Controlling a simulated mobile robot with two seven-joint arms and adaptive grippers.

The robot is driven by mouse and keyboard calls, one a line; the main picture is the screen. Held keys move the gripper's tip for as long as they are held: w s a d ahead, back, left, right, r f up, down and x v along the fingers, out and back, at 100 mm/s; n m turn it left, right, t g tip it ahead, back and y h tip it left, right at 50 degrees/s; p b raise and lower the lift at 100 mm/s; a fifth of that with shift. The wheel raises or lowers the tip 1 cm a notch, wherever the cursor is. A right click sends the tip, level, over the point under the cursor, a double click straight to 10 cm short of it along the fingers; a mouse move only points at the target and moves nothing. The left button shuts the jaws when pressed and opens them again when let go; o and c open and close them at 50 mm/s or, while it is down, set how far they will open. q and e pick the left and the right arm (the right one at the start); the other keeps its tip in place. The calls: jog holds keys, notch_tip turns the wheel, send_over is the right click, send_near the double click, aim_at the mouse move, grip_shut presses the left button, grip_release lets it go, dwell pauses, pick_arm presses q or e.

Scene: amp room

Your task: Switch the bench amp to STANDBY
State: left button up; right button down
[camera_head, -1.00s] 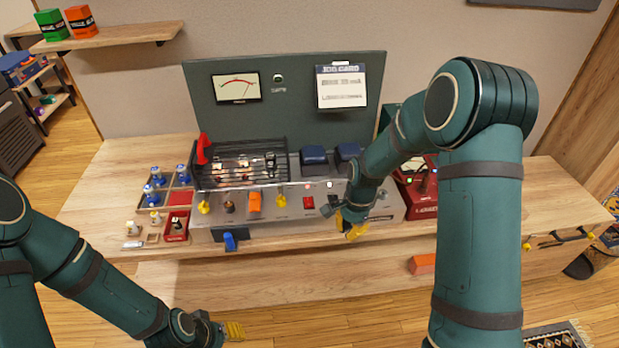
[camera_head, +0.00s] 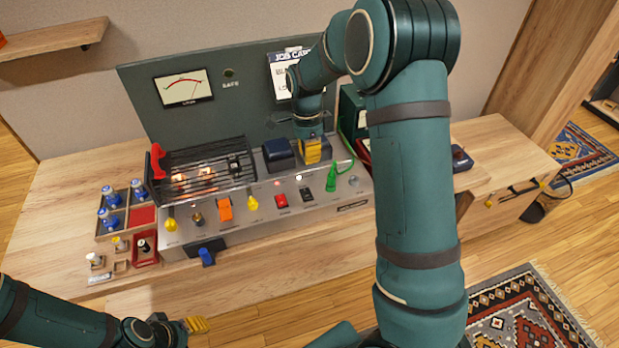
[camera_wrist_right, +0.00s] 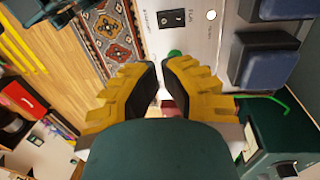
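The bench amp (camera_head: 240,222) is a grey sloped panel on the wooden bench, with a black cage over glowing tubes at its left. Its front has a red rocker (camera_head: 281,201), a black rocker (camera_head: 306,194), an orange control (camera_head: 225,209), yellow knobs and a green control (camera_head: 332,178). My right gripper (camera_head: 313,150) hangs above the panel's right part, behind the green control. In the right wrist view its fingers (camera_wrist_right: 160,88) are apart with a narrow empty gap; a green tip (camera_wrist_right: 175,53) shows beyond them. My left gripper (camera_head: 197,325) is low at the front; its opening is unclear.
A dark upright panel with a meter (camera_head: 184,88) and a job card (camera_head: 285,75) stands behind. Dark blue blocks (camera_head: 279,154) are close to my right gripper. The bench front is mostly clear.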

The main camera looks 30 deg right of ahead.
aim_at(311, 197)
jog(key=f, duration=0.4)
jog(key=s+f+b, duration=0.1)
jog(key=f, duration=0.4)
jog(key=f+b, duration=0.1)
jog(key=f, duration=0.3)
jog(key=shift+s+a+f, duration=0.2)
jog(key=shift+s+f, duration=0.05)
jog(key=shift+s, duration=0.05)
pick_arm(q)
jog(key=shift+s+f, duration=0.2)
jog(key=shift+f, duration=0.45)
jog(key=shift+s+f, duration=0.2)
jog(key=shift+f, duration=0.4)
